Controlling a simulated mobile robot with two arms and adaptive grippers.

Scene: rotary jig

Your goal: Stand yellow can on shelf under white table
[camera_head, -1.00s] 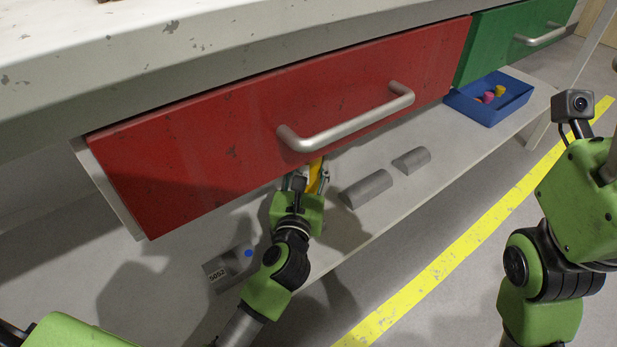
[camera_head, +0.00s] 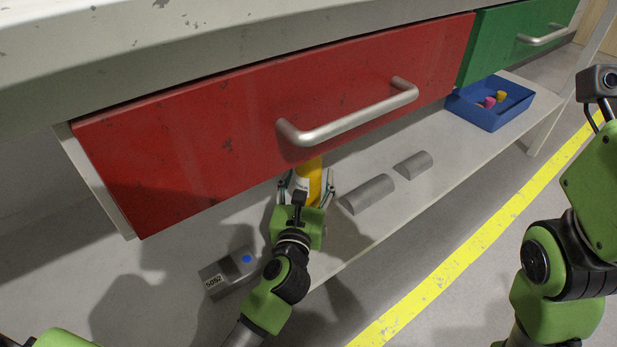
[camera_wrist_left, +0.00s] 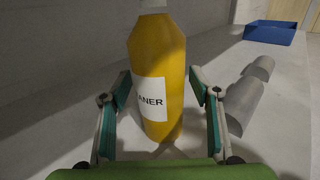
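The yellow can (camera_wrist_left: 158,65), with a white label ending in "ANER" and a pale top, stands upright on the shelf (camera_head: 345,228) under the white table (camera_head: 250,25). In the head view the can (camera_head: 315,182) is partly hidden by the red drawer and my gripper. My left gripper (camera_head: 308,190) is open around it, one finger on each side; small gaps seem to show between fingertips and can in the left wrist view (camera_wrist_left: 158,88). My right arm is at the right edge of the head view; its fingertips are out of frame.
The red drawer (camera_head: 200,150) with its metal handle (camera_head: 350,122) hangs close above my left gripper. Two grey half-round blocks (camera_head: 367,193) lie right of the can. A blue bin (camera_head: 485,115) holds small coloured pieces. A grey device (camera_head: 230,272) marked 5052 sits left.

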